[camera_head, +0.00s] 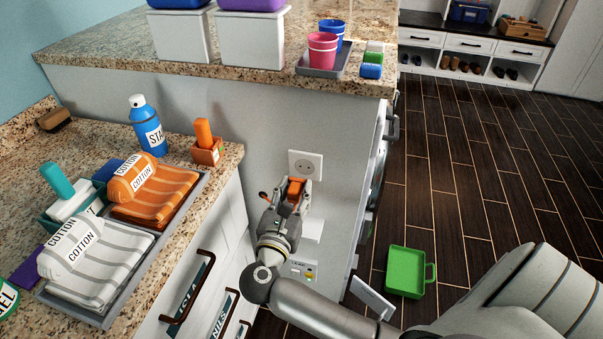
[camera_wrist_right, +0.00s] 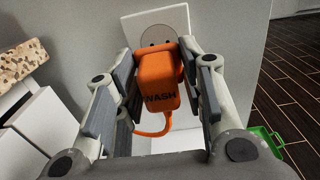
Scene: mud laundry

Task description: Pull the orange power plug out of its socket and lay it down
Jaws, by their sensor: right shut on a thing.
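The orange power plug (camera_wrist_right: 160,82), marked "WASH", is between the fingers of my right gripper (camera_head: 290,190), which is shut on it. The plug also shows in the head view (camera_head: 296,187). An orange cord loops below it in the right wrist view. The white wall socket (camera_head: 305,164) shows just above the plug in the head view, its face with holes visible. In the right wrist view the socket (camera_wrist_right: 176,22) is right behind the plug, with some holes showing; I cannot tell whether the plug is still touching it. My left gripper is not in view.
A higher counter with cups stands behind. A green bin (camera_head: 408,272) is on the dark floor, which is otherwise largely clear.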

